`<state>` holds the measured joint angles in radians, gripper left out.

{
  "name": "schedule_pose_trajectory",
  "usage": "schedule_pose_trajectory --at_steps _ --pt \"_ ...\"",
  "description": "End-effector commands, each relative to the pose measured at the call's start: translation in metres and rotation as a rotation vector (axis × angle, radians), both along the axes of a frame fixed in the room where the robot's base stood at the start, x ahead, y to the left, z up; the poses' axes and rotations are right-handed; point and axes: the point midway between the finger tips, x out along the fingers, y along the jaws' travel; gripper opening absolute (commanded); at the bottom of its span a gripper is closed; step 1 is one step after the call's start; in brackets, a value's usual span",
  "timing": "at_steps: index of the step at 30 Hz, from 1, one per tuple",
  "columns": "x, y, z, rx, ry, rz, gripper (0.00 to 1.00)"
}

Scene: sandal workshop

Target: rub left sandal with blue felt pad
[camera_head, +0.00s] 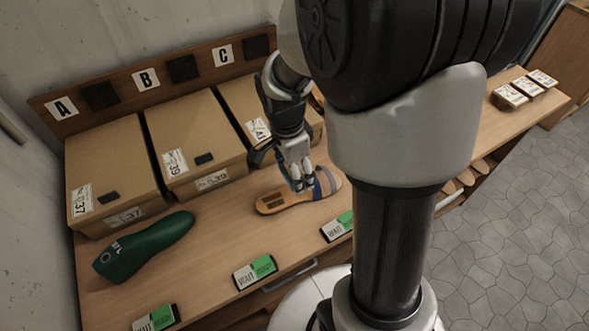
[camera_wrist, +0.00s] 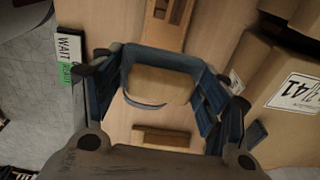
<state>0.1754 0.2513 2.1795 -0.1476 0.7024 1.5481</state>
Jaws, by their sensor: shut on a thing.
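The tan sandal (camera_head: 272,203) lies flat on the bench below my gripper (camera_head: 299,180), with a blue-grey strap over its right half. In the wrist view its heel part (camera_wrist: 168,18), with dark rectangular recesses, shows at the top. My gripper is low over the middle of the sandal, beside the strap. It is shut on the blue felt pad (camera_wrist: 163,56), which shows as a blue band between the fingers. A tan surface shows just below that band. The fingers hide much of the pad, and I cannot tell whether it touches the sandal.
Cardboard boxes (camera_head: 115,172) stand along the back under the A, B, C board. A green shoe last (camera_head: 146,246) lies at the left. Green-and-white cards (camera_head: 255,271) line the front edge. A brown block (camera_wrist: 160,137) shows in the wrist view. My arm hides part of the bench.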

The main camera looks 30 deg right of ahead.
Motion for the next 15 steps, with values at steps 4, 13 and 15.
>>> schedule_pose_trajectory --at_steps 4,13,15 --pt "0.0 -0.001 0.001 0.0 0.0 0.0 0.26" --pt "-0.001 -0.017 0.04 -0.002 -0.002 -0.003 0.26" --pt "-0.002 -0.023 0.052 -0.003 -0.002 -0.002 0.26"
